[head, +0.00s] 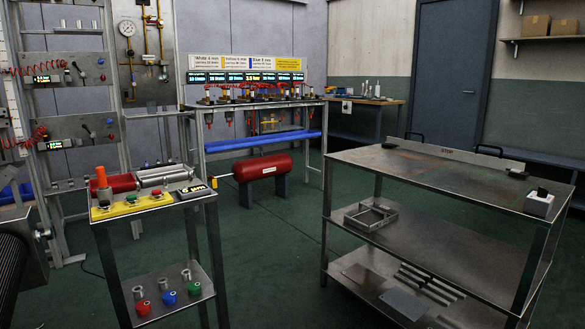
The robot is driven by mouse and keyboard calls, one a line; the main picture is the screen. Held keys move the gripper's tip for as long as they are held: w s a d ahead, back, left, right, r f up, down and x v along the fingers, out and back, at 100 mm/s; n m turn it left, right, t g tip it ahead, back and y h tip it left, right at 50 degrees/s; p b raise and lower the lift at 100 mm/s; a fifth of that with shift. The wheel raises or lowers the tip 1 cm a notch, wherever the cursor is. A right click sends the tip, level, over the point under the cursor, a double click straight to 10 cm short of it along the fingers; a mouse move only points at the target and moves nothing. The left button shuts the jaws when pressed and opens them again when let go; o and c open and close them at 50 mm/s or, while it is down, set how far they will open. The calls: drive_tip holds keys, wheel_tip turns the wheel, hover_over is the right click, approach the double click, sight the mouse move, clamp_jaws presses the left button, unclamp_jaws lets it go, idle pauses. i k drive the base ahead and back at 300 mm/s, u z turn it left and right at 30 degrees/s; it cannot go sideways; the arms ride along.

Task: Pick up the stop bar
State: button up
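A long, flat grey bar (472,157) with red "STOP" lettering stands along the back edge of the steel table's (432,180) top shelf, at the right in the head view. This looks like the stop bar. Dark loop handles show just behind it. Its full length is in view and nothing is holding it. My gripper is not in view.
A smaller cart (140,212) with buttons stands at left. Green floor between them is clear.

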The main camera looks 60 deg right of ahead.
sight(499, 163)
drive_tip(key=z, duration=3)
